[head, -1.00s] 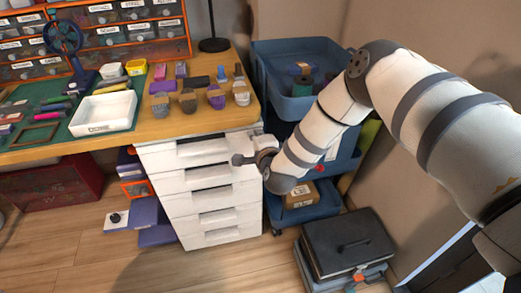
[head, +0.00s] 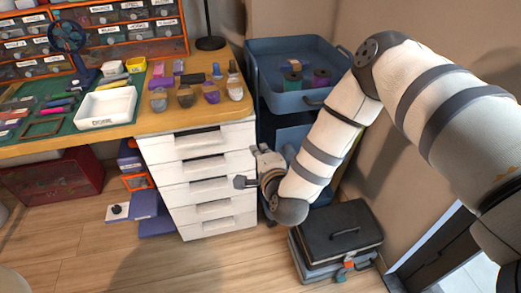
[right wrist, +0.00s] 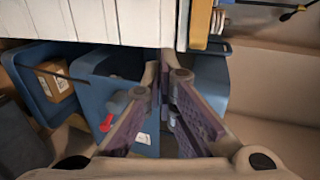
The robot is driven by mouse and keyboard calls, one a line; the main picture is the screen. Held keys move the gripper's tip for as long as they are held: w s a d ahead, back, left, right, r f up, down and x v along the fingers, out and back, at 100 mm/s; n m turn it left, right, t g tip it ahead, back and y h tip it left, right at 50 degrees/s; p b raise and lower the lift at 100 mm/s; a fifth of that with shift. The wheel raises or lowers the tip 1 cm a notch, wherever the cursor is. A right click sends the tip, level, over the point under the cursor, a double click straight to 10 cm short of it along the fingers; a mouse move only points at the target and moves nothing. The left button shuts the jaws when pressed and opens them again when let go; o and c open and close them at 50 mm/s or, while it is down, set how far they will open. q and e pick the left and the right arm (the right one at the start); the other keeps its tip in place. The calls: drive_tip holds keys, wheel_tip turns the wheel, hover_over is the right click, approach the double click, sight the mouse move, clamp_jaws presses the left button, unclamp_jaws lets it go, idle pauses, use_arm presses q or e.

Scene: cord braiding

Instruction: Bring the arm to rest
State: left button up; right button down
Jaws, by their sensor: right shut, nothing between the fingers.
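My right arm (head: 322,140) comes in from the right and hangs down with its elbow high. My right gripper (head: 246,180) is low in front of the white drawer unit (head: 205,185), beside the blue cart. In the right wrist view its fingers (right wrist: 166,88) are shut with nothing between them. My left gripper is in neither view.
The wooden workbench (head: 145,122) carries a white tray (head: 105,108), several small blocks and a fan (head: 68,38). A blue cart (head: 296,100) stands right of the drawers. A black toolbox (head: 338,236) sits on the floor.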

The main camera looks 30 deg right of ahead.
drive_tip(key=s+a+f+n+g+y+p, duration=0.1)
drive_tip(key=s+a+f+n+g+y, duration=0.2)
drive_tip(key=s, duration=0.4)
drive_tip(key=s+a+f+n+g+p, duration=0.1)
drive_tip(key=s+a+f+n+g, duration=0.1)
drive_tip(key=s+f+n, duration=0.4)
drive_tip(key=s+a+f+n+g+y+p, duration=0.1)
drive_tip(key=s+a+n+g+y, duration=0.15)
drive_tip(key=s, duration=0.55)
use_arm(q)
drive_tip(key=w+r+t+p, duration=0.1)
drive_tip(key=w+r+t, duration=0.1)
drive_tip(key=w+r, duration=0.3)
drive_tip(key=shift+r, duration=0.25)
use_arm(e)
drive_tip(key=s+d+r+n+g, duration=0.1)
drive_tip(key=s+n+g, duration=0.3)
drive_tip(key=s, duration=0.8)
drive_tip(key=s+d+n+g+h, duration=0.1)
drive_tip(key=s+n+g, duration=0.4)
drive_tip(key=s, duration=0.8)
drive_tip(key=shift+d+r, duration=0.35)
drive_tip(key=shift+d, duration=0.35)
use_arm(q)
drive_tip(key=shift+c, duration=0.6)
use_arm(e)
drive_tip(key=shift+h, duration=0.25)
